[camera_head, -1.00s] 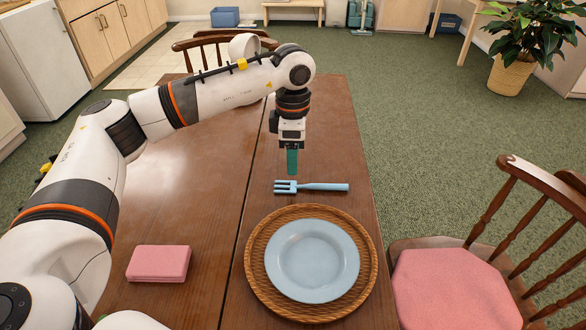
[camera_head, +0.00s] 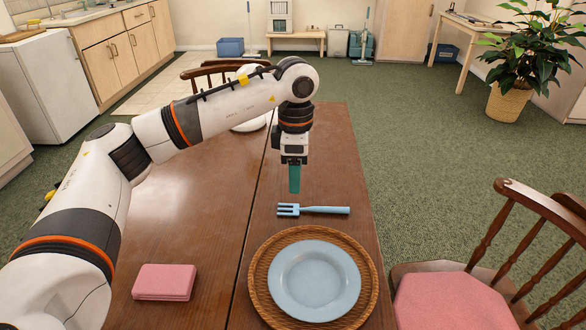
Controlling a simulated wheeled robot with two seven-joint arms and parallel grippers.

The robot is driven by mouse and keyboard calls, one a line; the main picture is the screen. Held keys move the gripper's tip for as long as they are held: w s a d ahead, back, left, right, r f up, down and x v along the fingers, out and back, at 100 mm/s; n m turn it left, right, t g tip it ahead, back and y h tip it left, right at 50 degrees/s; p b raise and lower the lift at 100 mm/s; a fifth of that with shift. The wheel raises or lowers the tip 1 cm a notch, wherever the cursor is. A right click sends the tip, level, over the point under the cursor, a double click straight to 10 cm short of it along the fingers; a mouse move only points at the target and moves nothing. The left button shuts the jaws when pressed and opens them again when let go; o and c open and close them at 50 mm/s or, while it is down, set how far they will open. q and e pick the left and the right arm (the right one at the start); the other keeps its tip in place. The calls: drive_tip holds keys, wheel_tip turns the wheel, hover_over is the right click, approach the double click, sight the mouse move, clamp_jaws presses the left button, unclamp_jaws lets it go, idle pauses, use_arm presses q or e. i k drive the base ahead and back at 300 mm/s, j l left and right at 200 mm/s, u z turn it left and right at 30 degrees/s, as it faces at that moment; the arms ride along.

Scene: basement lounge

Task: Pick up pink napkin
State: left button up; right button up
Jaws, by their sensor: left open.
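The pink napkin (camera_head: 165,281) lies folded in a flat rectangular stack on the wooden table (camera_head: 190,215), at the lower left of the head view, apart from the other tableware. My left gripper (camera_head: 294,190) points down over the table above and beyond the blue fork, well to the far right of the napkin. Its teal fingers overlap in this view; it is open and nothing shows between them. My right gripper is out of view.
A blue fork (camera_head: 313,210) lies on the table beyond a blue plate (camera_head: 314,280) on a round woven mat (camera_head: 258,300). A whitish object (camera_head: 250,124), partly behind my arm, is at the far end. A chair with a pink cushion (camera_head: 450,300) stands right. Table around the napkin is clear.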

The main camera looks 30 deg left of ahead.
sight(175, 282)
drive_tip(key=k+l, duration=0.4)
drive_tip(key=k, duration=0.15)
drive_tip(key=k+l, duration=0.4)
drive_tip(key=k, duration=0.15)
drive_tip(key=k+l, duration=0.4)
drive_tip(key=k, duration=0.2)
